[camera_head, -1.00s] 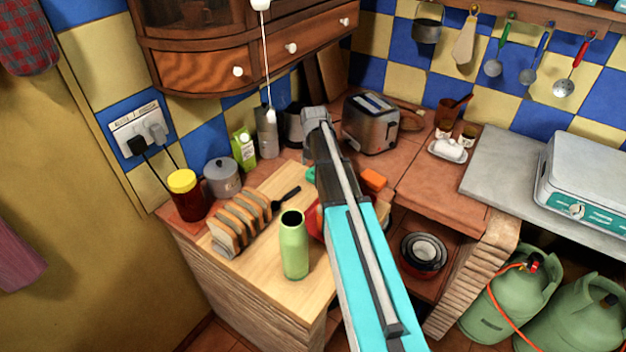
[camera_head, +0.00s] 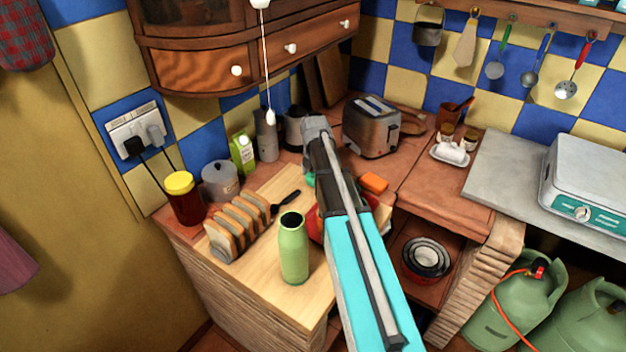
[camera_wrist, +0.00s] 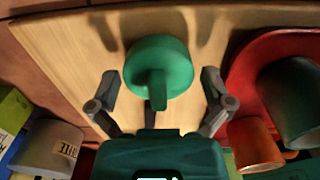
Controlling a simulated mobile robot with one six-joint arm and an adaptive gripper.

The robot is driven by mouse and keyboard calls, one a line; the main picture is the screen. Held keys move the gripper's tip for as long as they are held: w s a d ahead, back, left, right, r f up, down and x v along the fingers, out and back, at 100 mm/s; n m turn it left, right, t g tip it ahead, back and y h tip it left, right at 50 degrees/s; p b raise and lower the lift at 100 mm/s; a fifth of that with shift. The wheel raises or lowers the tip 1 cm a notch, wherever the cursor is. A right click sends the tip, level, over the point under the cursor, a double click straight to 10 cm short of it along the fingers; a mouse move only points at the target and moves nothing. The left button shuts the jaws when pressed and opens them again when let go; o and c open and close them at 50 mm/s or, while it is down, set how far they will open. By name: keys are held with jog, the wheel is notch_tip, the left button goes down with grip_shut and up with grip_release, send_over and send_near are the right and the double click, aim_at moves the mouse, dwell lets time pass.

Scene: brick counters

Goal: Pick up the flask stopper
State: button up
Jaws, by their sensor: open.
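In the wrist view, the round teal-green stopper (camera_wrist: 160,62) with a raised ridge rests on the pale wooden board. My gripper (camera_wrist: 160,84) is open and empty, with one finger on each side of the stopper and gaps between. In the head view, a small teal-green patch (camera_head: 310,180), which may be the stopper or part of my gripper, shows beside my arm; the gripper's fingers are hidden there. The green flask (camera_head: 293,250) stands upright and open-topped on the wooden board (camera_head: 262,289).
A sliced loaf (camera_head: 238,225) and a dark-handled utensil (camera_head: 287,199) lie left of my arm. A red dish (camera_wrist: 246,80) is right of the stopper.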

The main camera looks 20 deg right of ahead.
jog(key=shift+c, duration=0.3)
jog(key=c, duration=0.9)
jog(key=shift+o, duration=0.2)
jog(key=shift+r, duration=0.25)
notch_tip(320, 180, up, 2)
jog(key=p, duration=0.2)
jog(key=shift+r+p, duration=0.1)
jog(key=shift+p, duration=0.25)
jog(key=s+d+r+p, duration=0.1)
jog(key=s+r+p, duration=0.9)
jog(key=s, duration=0.4)
jog(key=shift+d+r, duration=0.15)
jog(key=shift+d, duration=0.1)
jog(key=shift+w, duration=0.1)
